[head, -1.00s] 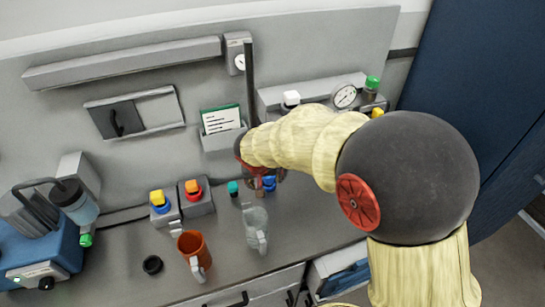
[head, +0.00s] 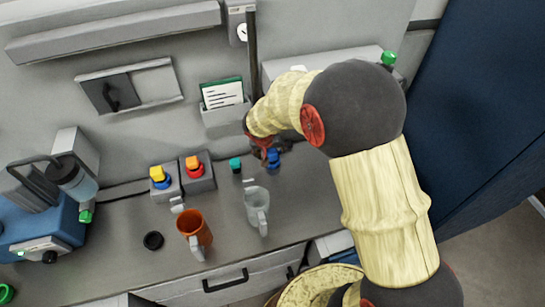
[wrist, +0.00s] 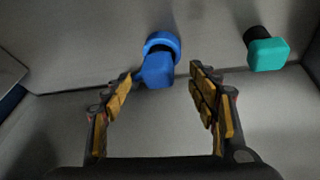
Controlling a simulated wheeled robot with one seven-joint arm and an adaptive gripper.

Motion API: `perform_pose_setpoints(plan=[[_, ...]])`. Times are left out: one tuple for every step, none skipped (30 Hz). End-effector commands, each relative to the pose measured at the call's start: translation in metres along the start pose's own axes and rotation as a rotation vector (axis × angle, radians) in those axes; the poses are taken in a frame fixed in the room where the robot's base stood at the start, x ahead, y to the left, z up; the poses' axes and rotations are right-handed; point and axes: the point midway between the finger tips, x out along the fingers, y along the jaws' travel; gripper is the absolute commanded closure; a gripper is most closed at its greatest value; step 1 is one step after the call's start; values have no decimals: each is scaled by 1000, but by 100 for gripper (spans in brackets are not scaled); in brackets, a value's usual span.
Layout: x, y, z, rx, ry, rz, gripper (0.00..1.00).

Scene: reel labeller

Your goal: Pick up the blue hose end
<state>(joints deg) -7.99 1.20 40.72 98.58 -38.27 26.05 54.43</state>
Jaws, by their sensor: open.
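The blue hose end (head: 273,156) is a small blue piece at the back of the bench, close below my arm's end in the head view. In the wrist view the blue hose end (wrist: 159,66) has a squarish front part and a round collar behind it. My gripper (wrist: 163,82) is open, with one yellow-padded finger on each side. The blue piece lies ahead, between and slightly beyond the fingertips, nearer the left finger. I cannot tell whether that finger touches it. In the head view my gripper (head: 262,148) is partly hidden by the arm.
A teal-capped piece (wrist: 268,54) is to the right in the wrist view and left of the blue one in the head view (head: 235,164). A grey mug (head: 257,205) and an orange mug (head: 194,230) stand in front. Boxes with yellow (head: 158,174) and red-orange (head: 194,165) knobs are left.

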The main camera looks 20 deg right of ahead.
Motion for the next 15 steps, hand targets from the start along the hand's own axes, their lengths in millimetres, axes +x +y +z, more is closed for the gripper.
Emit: perform_pose_setpoints(plan=[[11,1,3,0,-4,2,41],[15,1,3,-1,-4,1,41],[20,1,2,-1,-2,1,41],[23,1,2,0,-1,0,41],[25,1,1,0,-1,0,41],[27,1,1,1,-1,0,41],[27,1,1,1,-1,0,41],[27,1,1,1,-1,0,41],[27,1,1,1,0,0,41],[27,1,1,1,0,0,41],[26,1,1,1,0,0,41],[26,1,1,1,0,0,41],[26,1,1,1,-1,0,43],[26,1,1,0,-1,0,44],[26,1,1,0,-1,0,47]])
